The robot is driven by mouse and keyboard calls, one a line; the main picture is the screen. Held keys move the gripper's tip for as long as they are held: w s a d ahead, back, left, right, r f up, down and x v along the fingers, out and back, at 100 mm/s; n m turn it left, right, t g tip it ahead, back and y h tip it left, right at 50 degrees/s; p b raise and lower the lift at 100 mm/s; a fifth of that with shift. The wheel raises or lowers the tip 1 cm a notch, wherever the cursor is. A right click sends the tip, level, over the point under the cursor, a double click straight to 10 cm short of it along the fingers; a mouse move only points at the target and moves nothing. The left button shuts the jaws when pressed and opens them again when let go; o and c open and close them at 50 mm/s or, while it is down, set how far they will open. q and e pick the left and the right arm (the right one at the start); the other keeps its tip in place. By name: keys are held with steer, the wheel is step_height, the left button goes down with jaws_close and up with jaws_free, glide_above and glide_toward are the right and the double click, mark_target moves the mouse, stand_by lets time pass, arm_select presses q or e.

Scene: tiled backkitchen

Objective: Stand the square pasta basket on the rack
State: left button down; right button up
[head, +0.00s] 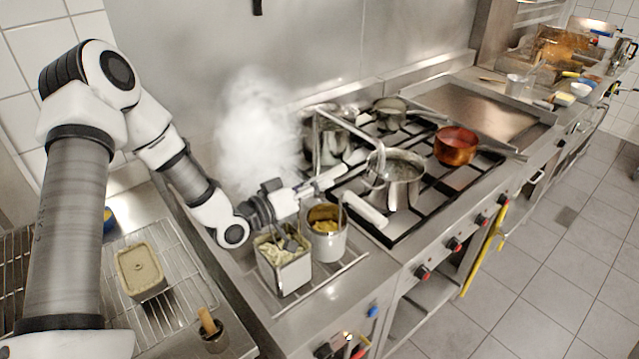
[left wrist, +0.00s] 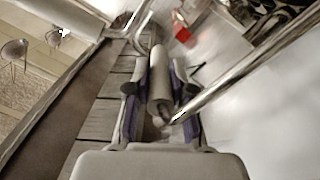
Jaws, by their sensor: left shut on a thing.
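The square pasta basket (head: 284,277) is a pale metal box with pasta in it, at the near left of the stove in the head view. It looks upright over the rack (head: 345,268), a set of metal bars. I cannot tell whether its base touches the bars. My left gripper (head: 318,184) is just above and behind it, shut on a handle. In the left wrist view the fingers close around this grey cylindrical handle (left wrist: 160,82), with a shiny metal rod (left wrist: 240,68) running off to the upper right. The handle's join to the basket is hidden. My right gripper is not in view.
A round pasta basket (head: 326,243) stands close to the right of the square one. Steam (head: 255,125) rises behind. Pots, including a steel pan (head: 398,184) and a copper pan (head: 456,147), crowd the burners. A block-shaped container (head: 139,271) sits on the left wire rack.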

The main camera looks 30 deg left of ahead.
arm_select(q)
steer(key=shift+s+a, duration=0.15)
steer(key=c, duration=1)
jaws_free()
steer(key=shift+s+a+r, duration=0.1)
steer(key=shift+s, duration=0.15)
steer(key=shift+w, duration=0.2)
steer(key=shift+r, duration=0.15)
steer(key=shift+s+f, duration=0.2)
steer(key=p+v, duration=0.5)
steer(key=v, duration=0.6)
steer(key=shift+s+a+r, duration=0.1)
steer(key=shift+s+a, duration=0.05)
steer(key=shift+s, duration=0.2)
